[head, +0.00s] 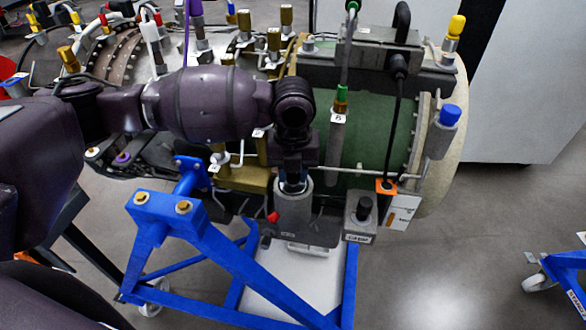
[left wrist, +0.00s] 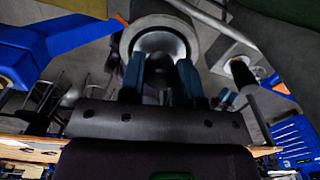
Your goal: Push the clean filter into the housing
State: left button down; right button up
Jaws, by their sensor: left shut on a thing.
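My left gripper (head: 294,184) points down at a grey cylinder (head: 293,208) low on the turbine stand, which looks like the filter housing. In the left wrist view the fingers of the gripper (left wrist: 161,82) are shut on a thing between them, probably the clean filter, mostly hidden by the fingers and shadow. Beyond the fingertips is the round grey rim of the housing (left wrist: 164,21). The fingers are over or just inside this rim; I cannot tell how deep the filter sits. My right gripper is not in view.
A blue stand frame (head: 230,255) runs in front of and beside the housing. A green turbine casing (head: 378,135) with hoses is behind it. A grey box with a black knob (head: 363,209) stands close to the right. Open floor (head: 460,270) lies right.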

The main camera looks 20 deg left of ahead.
pick_arm(q)
jog(key=shift+s+f, duration=0.2)
jog(key=shift+f, duration=0.3)
jog(key=c, duration=1.1)
grip_release()
jog(key=o, duration=0.4)
jog(key=shift+w, duration=0.2)
jog(key=shift+c, duration=0.2)
jog(key=shift+s+r, duration=0.1)
jog(key=shift+r, duration=0.05)
jog(key=shift+o, duration=0.8)
